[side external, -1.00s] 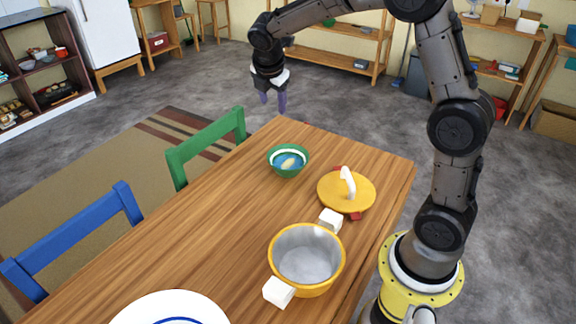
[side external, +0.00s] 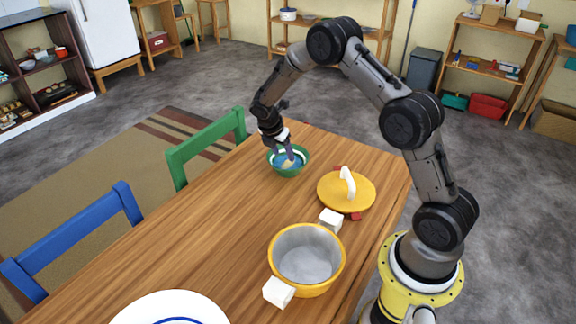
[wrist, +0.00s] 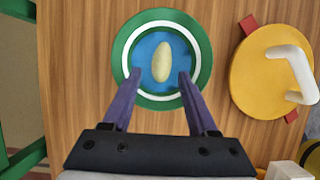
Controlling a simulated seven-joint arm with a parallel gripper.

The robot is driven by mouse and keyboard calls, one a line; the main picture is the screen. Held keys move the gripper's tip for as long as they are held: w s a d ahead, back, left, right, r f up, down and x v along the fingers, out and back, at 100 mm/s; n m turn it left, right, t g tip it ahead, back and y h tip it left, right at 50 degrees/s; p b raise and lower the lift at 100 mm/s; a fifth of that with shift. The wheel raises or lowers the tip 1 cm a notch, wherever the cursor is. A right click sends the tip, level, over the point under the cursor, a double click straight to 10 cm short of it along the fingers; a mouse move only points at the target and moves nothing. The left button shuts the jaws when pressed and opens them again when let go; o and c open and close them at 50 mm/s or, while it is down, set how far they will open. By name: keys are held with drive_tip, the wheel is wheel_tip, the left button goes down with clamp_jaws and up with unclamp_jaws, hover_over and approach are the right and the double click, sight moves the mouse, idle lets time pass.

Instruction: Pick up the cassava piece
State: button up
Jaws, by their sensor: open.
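The cassava piece (wrist: 162,61) is a pale, oblong lump lying in a green bowl (wrist: 203,60) with a white ring and blue inside. In the side external view the bowl (side external: 288,172) stands near the far end of the wooden table, and the cassava piece (side external: 288,163) is partly covered by the fingers. My gripper (wrist: 160,74) is open, its two purple fingers over the bowl, one on each side of the cassava piece's lower part. In the side external view my gripper (side external: 285,156) points down into the bowl. I cannot tell whether the fingertips touch anything.
A yellow lid (side external: 346,192) with a white handle lies right of the bowl, on something red. A yellow pot (side external: 306,262) with white handles and a white plate (side external: 170,310) stand nearer. Green (side external: 206,143) and blue (side external: 75,233) chairs line the left edge.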

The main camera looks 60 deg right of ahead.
sight(287, 162)
drive_tip(key=shift+x, duration=2.7)
drive_tip(key=shift+s, duration=0.15)
clamp_jaws()
